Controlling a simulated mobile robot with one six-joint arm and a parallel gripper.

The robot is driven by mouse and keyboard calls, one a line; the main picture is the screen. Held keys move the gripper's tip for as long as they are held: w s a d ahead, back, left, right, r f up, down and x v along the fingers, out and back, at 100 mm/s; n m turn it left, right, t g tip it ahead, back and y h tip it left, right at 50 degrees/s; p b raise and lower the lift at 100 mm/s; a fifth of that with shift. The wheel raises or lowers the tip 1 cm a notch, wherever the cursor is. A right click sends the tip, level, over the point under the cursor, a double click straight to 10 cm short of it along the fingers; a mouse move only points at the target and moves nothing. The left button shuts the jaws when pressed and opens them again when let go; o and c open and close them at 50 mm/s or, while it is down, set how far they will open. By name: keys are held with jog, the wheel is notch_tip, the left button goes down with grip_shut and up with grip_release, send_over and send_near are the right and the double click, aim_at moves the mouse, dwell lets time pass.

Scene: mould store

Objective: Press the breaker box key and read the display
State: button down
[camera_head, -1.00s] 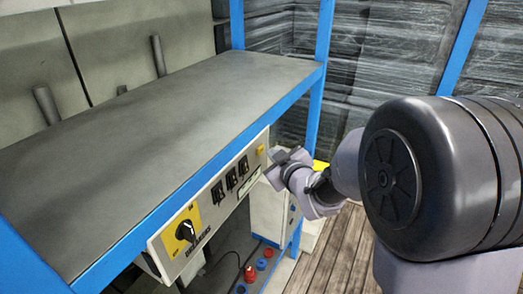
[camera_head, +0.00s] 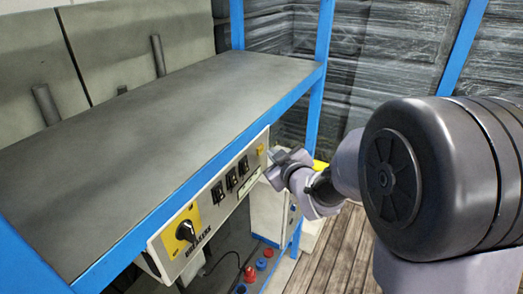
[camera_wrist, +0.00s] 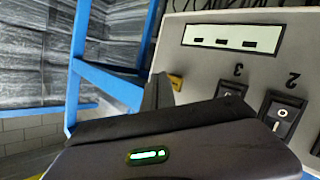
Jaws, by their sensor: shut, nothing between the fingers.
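The breaker box (camera_head: 212,205) is a pale panel under the shelf's front edge. Its yellow key (camera_head: 261,149) is near the right end and also shows in the wrist view (camera_wrist: 176,82). A pale display strip (camera_wrist: 232,39) shows three dark dashes in the wrist view; in the head view it lies below the switches (camera_head: 249,179). My gripper (camera_head: 273,154) is shut and empty, its tips close to the key. It also shows in the wrist view (camera_wrist: 158,92). I cannot tell whether the tips touch the key.
Several black switches (camera_head: 231,178) and a black rotary knob on a yellow plate (camera_head: 186,231) are on the panel. A blue-framed shelf (camera_head: 150,130) overhangs it. Red and blue sockets (camera_head: 249,273) are below. The wooden floor (camera_head: 335,255) at right is clear.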

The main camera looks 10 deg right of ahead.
jog(key=shift+w, duration=0.1)
jog(key=shift+w+a+b, duration=0.15)
jog(key=shift+a+b, duration=0.2)
jog(key=shift+b, duration=0.2)
jog(key=shift+w+a+b, duration=0.25)
jog(key=shift+b, duration=0.15)
dwell(0.6)
jog(key=shift+s+d, duration=0.5)
jog(key=shift+d, duration=0.15)
jog(key=shift+s+d+b, duration=0.2)
jog(key=shift+s+d, duration=0.55)
jog(key=shift+d, duration=0.25)
jog(key=shift+s+d+b, duration=0.15)
jog(key=shift+s+d, duration=0.55)
jog(key=shift+d, duration=0.3)
